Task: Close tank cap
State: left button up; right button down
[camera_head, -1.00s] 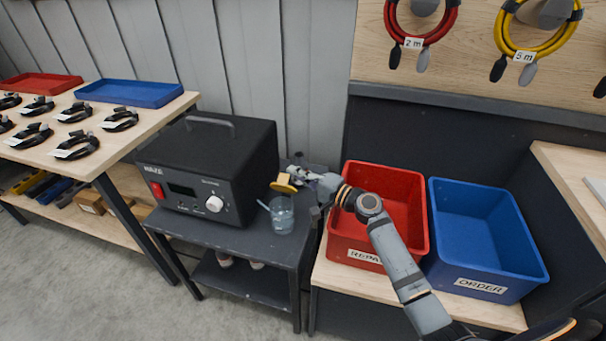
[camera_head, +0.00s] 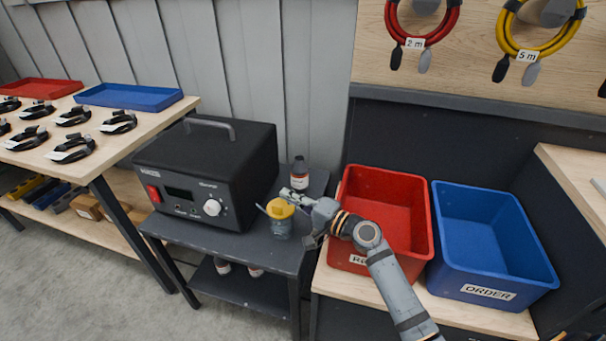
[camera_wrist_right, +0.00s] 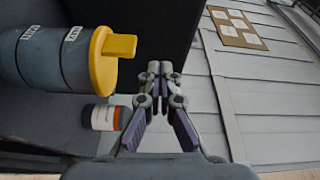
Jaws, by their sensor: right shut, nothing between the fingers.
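The tank (camera_head: 281,228) is a clear grey cylinder on the dark cart, to the right of the black power unit. The yellow tank cap (camera_head: 280,208) sits on top of the tank. In the right wrist view the cap (camera_wrist_right: 108,58) covers the tank's end, with its raised tab facing my gripper side; whether it is fully seated I cannot tell. My right gripper (camera_head: 290,194) is shut and empty, just beside and above the cap. In the right wrist view its fingertips (camera_wrist_right: 160,70) meet, apart from the cap. My left gripper is not in view.
The black power unit (camera_head: 207,165) stands left of the tank. A dark-capped bottle (camera_head: 300,172) stands behind it on the cart (camera_head: 235,245). Red (camera_head: 428,215) and blue (camera_head: 540,270) totes stand to the right, under my right arm's side.

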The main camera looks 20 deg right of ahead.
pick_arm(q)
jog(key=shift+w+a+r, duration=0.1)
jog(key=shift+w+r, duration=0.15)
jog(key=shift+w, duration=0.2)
pick_arm(e)
jog(key=shift+s+a+f, duration=0.1)
jog(key=shift+s+f, duration=0.05)
jog(key=shift+s, duration=0.1)
jog(key=v, duration=0.7)
jog(key=shift+s, duration=0.15)
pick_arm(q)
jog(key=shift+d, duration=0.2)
